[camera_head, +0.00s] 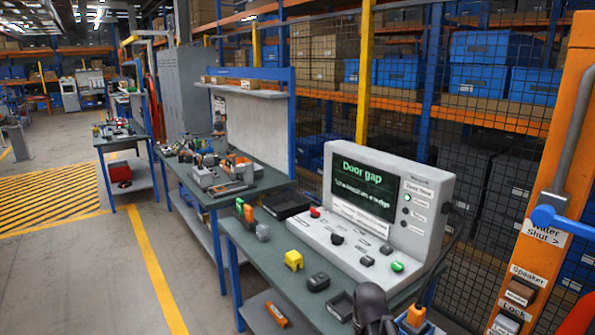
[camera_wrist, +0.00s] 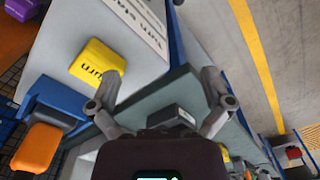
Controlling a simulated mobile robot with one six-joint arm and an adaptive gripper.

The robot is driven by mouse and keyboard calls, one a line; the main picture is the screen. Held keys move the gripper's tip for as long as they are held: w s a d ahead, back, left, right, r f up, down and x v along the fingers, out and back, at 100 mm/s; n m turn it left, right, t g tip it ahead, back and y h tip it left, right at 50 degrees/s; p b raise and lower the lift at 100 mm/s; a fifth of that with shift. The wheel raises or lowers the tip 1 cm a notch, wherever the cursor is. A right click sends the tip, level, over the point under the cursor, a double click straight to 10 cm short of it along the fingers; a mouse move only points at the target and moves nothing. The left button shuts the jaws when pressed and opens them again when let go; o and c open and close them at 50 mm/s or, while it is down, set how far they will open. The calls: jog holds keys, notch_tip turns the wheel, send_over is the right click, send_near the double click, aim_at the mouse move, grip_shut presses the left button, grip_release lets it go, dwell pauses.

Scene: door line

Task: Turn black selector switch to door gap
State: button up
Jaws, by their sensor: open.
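A grey control console (camera_head: 355,228) stands on the green-topped bench in the head view. Its screen (camera_head: 363,188) reads "Door gap" in green, with a smaller line too blurred to read. Several small black knobs sit on its sloping front, one (camera_head: 337,239) left of centre and another (camera_head: 367,261) nearer the green button (camera_head: 397,266). I cannot tell which is the selector or where it points. My gripper (camera_wrist: 160,82) is open and empty in the wrist view, its two fingers spread. A dark shape at the bottom of the head view seems to be my arm.
A yellow block (camera_head: 293,261) and a black block (camera_head: 318,282) lie on the bench before the console. An orange post (camera_head: 548,150) with a blue-handled valve stands at right. Mesh fencing runs behind.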

jog(key=s, duration=0.2)
jog(key=s+f, duration=0.1)
jog(key=s, duration=0.1)
jog(key=shift+w, duration=0.1)
dwell(2.1)
